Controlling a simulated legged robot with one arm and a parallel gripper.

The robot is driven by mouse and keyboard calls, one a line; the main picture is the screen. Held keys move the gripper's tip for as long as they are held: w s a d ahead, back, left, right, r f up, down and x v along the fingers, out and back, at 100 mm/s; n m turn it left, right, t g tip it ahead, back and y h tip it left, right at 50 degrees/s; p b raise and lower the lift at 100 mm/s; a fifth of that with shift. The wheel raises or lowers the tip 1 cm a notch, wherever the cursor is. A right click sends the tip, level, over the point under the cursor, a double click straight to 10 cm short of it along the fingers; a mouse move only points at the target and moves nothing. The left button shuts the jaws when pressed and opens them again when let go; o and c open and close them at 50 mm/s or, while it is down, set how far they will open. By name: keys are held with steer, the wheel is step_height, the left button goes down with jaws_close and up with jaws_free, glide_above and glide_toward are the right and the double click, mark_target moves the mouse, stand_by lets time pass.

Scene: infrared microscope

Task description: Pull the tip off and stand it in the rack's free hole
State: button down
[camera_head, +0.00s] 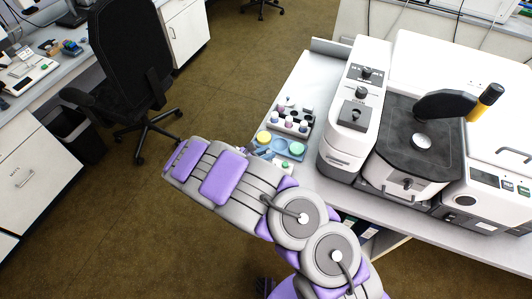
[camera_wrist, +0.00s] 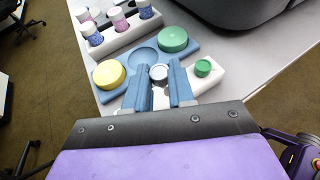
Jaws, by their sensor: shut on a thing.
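In the wrist view, my gripper (camera_wrist: 160,79) is shut with its two blue fingers around a small pale piece with a round grey top (camera_wrist: 159,72). Its lower part is mostly hidden between the fingers, so I cannot tell whether it sits in the white block (camera_wrist: 212,81) or just above it. A green-capped piece (camera_wrist: 203,67) stands in that block, to the right of my fingers. I cannot tell for sure which piece is the tip. A white rack (camera_wrist: 118,42) with several vials stands at the upper left. In the head view, my arm hides most of my gripper (camera_head: 262,152).
A blue tray (camera_wrist: 190,53) with a yellow lid (camera_wrist: 109,73), a green lid (camera_wrist: 173,39) and an empty round well lies just beyond my fingers. The microscope (camera_head: 410,130) stands to the right in the head view.

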steer(key=shift+d+f+b, duration=0.3)
steer(key=shift+f+b, duration=0.2)
steer(key=shift+f, duration=0.3)
steer(key=shift+d+r, duration=0.25)
steer(key=shift+a+f+p, duration=0.3)
steer(key=shift+a+p, duration=0.05)
steer(key=shift+a, duration=0.25)
steer(key=shift+s, duration=0.1)
steer(key=shift+d, duration=0.25)
steer(key=shift+d+f, duration=0.1)
steer(key=shift+f, duration=0.15)
steer(key=shift+f, duration=0.55)
stand_by(1.0)
steer(key=shift+r+p, duration=0.45)
steer(key=shift+r, duration=0.35)
steer(key=shift+f, duration=0.8)
stand_by(1.9)
